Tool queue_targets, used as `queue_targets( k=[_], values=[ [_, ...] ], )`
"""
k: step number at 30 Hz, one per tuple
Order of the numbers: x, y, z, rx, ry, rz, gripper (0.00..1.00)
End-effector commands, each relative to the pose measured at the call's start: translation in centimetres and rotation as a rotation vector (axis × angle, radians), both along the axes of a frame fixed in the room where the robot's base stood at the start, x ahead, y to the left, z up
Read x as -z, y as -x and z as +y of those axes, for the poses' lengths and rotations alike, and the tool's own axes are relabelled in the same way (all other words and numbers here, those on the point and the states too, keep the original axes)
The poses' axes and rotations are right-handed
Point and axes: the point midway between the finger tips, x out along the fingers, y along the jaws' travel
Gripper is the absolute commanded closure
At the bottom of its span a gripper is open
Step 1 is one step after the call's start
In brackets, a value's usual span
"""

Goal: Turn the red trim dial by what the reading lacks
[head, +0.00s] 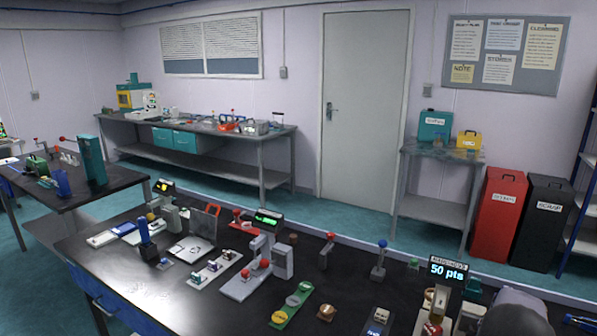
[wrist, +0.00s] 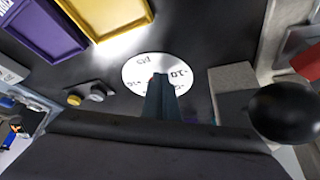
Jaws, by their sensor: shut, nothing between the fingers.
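A white round scale disc (wrist: 138,66) with dark numbers, one reading -10, lies below my gripper in the wrist view. My gripper (wrist: 160,82) is shut and empty, its dark fingers over the disc's middle and lower part.
In the wrist view a black ball knob (wrist: 285,113) and a grey block (wrist: 233,78) stand right of the fingers. Purple (wrist: 42,48) and yellow (wrist: 104,36) trays lie at the upper left. Several fixtures crowd the black bench (head: 345,285) in the head view.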

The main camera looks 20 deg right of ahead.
Motion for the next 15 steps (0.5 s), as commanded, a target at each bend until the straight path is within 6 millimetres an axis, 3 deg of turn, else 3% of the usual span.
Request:
queue_targets(
  k=[8,15],
  values=[
    [-0.1,0.1,0.3,0.000,-0.001,0.000,1.00],
    [-1.6,0.1,0.3,0.000,-0.001,0.001,1.00]
  ],
)
